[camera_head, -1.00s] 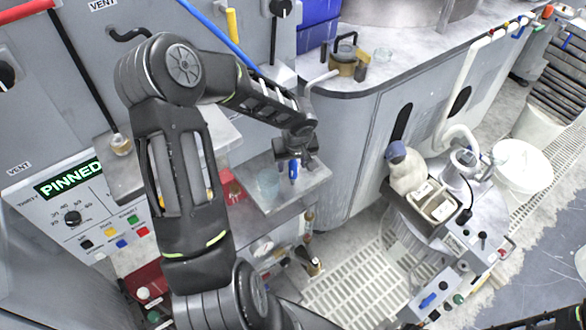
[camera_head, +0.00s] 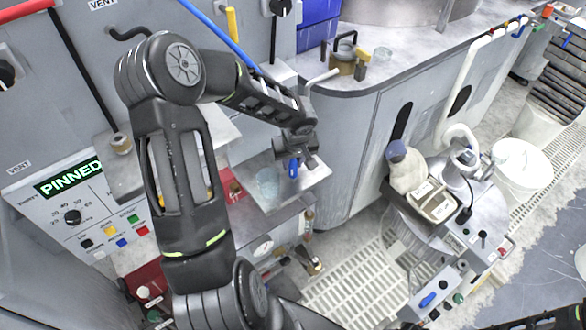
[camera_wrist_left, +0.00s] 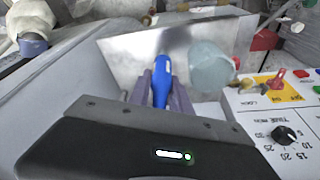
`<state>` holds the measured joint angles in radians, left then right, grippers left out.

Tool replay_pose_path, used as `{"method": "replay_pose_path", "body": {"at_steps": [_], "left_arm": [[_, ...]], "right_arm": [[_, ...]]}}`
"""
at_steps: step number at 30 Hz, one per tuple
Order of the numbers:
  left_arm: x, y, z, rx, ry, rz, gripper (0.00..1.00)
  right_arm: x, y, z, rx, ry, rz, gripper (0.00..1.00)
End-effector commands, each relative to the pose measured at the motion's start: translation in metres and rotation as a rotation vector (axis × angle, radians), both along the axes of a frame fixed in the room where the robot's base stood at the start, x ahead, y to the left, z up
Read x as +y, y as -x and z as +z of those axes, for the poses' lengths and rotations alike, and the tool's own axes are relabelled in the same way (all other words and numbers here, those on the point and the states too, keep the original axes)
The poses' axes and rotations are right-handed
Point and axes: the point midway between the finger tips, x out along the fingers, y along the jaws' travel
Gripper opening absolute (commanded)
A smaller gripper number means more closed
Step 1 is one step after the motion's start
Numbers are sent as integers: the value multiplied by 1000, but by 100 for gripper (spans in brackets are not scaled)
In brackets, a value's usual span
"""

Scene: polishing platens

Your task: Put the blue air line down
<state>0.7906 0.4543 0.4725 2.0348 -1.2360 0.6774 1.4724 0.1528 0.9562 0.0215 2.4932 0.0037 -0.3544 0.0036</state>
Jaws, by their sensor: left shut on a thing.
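My left gripper (camera_head: 294,162) is shut on a short blue piece (camera_head: 293,170), which looks like the end of the blue air line. In the left wrist view the blue piece (camera_wrist_left: 161,82) stands between the two grey fingers, pointing away from the wrist. The gripper is over a small metal shelf (camera_head: 316,176); I cannot tell whether the blue piece touches it. A blue hose (camera_head: 216,35) runs down from the top and passes behind my left arm. Whether it joins the held piece is hidden. My right gripper is out of view.
A translucent pale cup (camera_head: 267,184) stands on the shelf, close beside the blue piece; it also shows in the left wrist view (camera_wrist_left: 210,66). A red box (camera_head: 231,186) is left of the shelf. A control panel (camera_head: 75,215) is at left. The shelf's right part is clear.

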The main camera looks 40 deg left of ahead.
Motion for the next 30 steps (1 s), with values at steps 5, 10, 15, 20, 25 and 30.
{"method": "replay_pose_path", "body": {"at_steps": [5,10,15,20,25,30], "left_arm": [[0,0,0,0,0,0,0],[0,0,0,0,0,0,0],[0,0,0,-1,1,0,0],[-1,0,1,-1,0,-1,0],[-2,0,4,-2,-1,0,0],[-3,0,23,-4,-3,1,0]], "right_arm": [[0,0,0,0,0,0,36],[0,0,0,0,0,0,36],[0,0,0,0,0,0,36],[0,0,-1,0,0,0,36],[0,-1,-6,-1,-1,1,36],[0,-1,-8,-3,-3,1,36]]}}
